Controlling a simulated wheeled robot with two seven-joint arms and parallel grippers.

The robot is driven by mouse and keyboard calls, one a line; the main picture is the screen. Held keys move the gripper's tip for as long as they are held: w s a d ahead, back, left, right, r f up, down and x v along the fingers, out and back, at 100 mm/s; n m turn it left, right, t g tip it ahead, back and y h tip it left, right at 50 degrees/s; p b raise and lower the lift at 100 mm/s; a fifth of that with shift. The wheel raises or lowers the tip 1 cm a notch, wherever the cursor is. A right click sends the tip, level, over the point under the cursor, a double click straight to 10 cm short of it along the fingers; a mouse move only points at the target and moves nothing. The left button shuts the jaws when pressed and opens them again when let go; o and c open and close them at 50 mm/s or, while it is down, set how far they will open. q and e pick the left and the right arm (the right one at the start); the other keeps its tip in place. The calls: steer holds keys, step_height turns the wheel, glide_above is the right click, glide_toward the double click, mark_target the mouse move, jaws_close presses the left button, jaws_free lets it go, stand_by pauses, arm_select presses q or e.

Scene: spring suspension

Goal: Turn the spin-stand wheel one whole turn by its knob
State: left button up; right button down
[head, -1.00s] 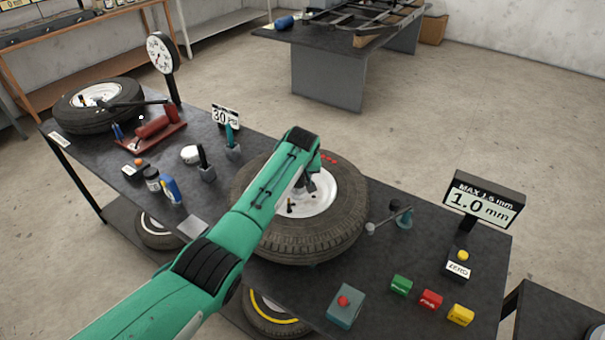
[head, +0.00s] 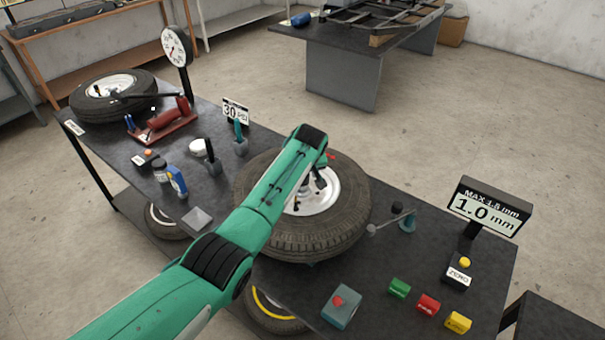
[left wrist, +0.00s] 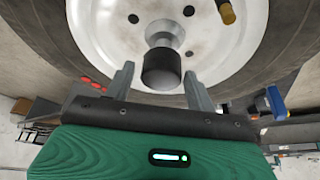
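The spin-stand wheel, a black tyre (head: 345,238) with a white rim (head: 327,202), lies tilted on the dark workbench. My left arm reaches over it from the left, and my left gripper (head: 318,180) is low over the rim, partly hidden by the arm. In the left wrist view, the dark cylindrical knob (left wrist: 161,70) stands out from the white wheel. The left gripper (left wrist: 160,82) is open, one finger on each side of the knob, with visible gaps. The wheel shows there too (left wrist: 110,30). My right gripper is not in view.
A gauge display (head: 485,207) reads 1.0 mm under "MAX 1.5 mm". A probe stand (head: 406,220) is close to the tyre's right side. A red-button box (head: 342,307) and green, red and yellow blocks (head: 428,305) sit at the front. Tools crowd the bench's left.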

arm_select(q)
steer(key=shift+o, duration=0.6)
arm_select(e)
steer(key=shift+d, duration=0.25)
arm_select(q)
steer(key=shift+r, duration=0.1)
steer(key=b+v, duration=0.3)
steer(key=v, duration=1)
steer(key=shift+r+b, duration=0.35)
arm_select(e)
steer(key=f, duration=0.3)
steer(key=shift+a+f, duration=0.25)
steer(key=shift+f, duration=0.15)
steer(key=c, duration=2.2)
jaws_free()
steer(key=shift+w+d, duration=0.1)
